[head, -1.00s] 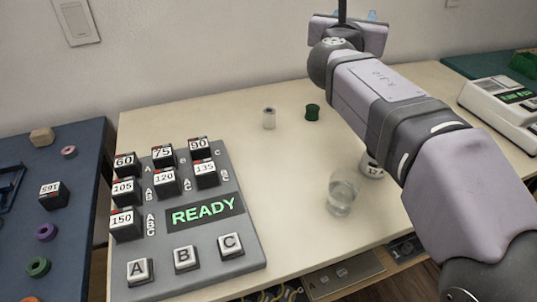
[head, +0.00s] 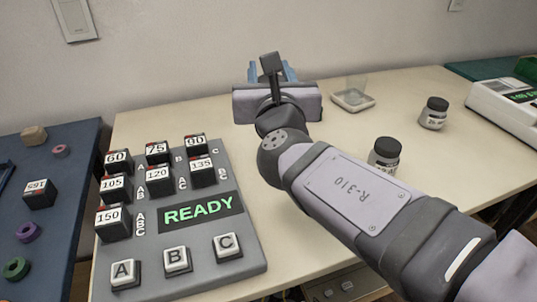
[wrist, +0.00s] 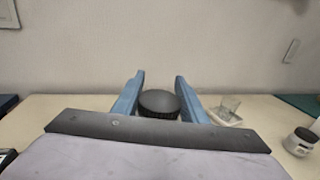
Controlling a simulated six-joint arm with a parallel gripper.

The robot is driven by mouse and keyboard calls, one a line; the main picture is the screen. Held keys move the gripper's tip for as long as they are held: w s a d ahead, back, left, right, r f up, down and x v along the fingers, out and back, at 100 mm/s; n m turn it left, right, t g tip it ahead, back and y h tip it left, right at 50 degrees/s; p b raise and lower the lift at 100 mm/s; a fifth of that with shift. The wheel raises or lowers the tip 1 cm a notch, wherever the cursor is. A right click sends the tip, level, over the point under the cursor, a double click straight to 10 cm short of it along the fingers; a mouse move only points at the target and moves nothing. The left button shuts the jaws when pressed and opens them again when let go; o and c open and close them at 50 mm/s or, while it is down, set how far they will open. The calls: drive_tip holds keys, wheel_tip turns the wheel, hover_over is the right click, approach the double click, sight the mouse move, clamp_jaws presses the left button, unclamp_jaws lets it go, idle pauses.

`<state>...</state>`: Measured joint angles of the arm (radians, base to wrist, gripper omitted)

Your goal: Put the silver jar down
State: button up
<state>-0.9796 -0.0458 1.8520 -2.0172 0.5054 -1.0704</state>
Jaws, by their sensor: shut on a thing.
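My gripper (wrist: 159,97) is shut, with its two blue fingers on either side of a round dark lid, which I take as the top of the silver jar (wrist: 159,103). The jar's body is hidden below the lid by the gripper's own housing. In the head view my gripper (head: 271,72) is over the back of the cream table, left of the glass dish, and the held jar is hidden behind it. I cannot tell whether the jar touches the table.
A glass dish with a clear glass (head: 352,97) stands at the back. Two dark-lidded jars stand right, one near my arm (head: 385,153), one farther off (head: 433,113). A grey button panel (head: 225,255) fills the left front. A white instrument (head: 505,108) is far right.

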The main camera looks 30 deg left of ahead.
drive_tip(key=shift+s+a+f+b, duration=0.15)
drive_tip(key=shift+f+b, duration=1.2)
drive_tip(key=shift+f, duration=1.2)
drive_tip(key=shift+a+f+b, duration=0.1)
drive_tip(key=shift+f+b, duration=1.25)
drive_tip(key=shift+f, duration=1.2)
drive_tip(key=shift+f+y, duration=0.15)
drive_tip(key=shift+y, duration=0.15)
drive_tip(key=o, duration=1.1)
